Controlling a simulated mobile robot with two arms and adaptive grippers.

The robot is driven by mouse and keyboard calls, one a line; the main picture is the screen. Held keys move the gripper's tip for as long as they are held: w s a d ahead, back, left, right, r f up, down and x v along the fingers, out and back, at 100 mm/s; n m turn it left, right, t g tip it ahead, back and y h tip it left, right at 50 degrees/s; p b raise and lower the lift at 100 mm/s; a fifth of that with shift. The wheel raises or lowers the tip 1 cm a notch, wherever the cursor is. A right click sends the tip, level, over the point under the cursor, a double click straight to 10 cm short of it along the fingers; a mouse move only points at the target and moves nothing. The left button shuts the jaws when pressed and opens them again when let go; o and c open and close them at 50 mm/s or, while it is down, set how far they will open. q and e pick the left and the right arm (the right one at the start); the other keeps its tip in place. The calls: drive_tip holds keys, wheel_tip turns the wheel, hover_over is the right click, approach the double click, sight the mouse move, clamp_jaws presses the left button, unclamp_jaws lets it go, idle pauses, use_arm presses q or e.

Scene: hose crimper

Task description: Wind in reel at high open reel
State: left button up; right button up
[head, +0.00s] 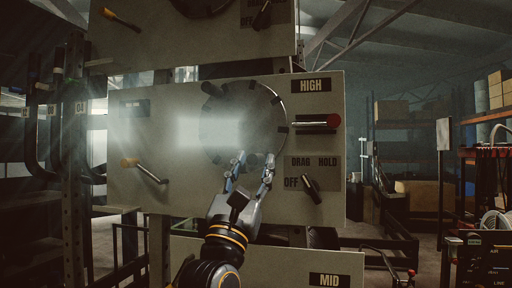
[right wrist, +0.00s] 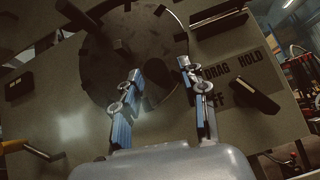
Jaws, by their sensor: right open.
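The high reel (head: 243,118) is a dark round disc with notches on its rim, set in the panel marked HIGH. A dark stub handle (head: 212,89) sticks out from its upper left; it also shows in the right wrist view (right wrist: 84,22). The reel also shows in the right wrist view (right wrist: 135,45). My right gripper (head: 253,160) is open and empty in front of the reel's lower edge, its fingers pointing up. In the right wrist view the fingers (right wrist: 160,70) are spread across the reel's lower part. Contact with the reel cannot be told. My left gripper is not in view.
Right of the reel are a red-ended lever (head: 320,121) and a black selector knob (head: 311,188) under DRAG, HOLD and OFF. A yellow-ended lever (head: 144,170) is at the panel's left. Panels above and the MID panel (head: 290,265) below flank it. Hoses hang at far left.

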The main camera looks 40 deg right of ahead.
sight(265, 133)
drive_tip(key=shift+x, duration=1.1)
clamp_jaws()
drive_tip(key=shift+p, duration=0.3)
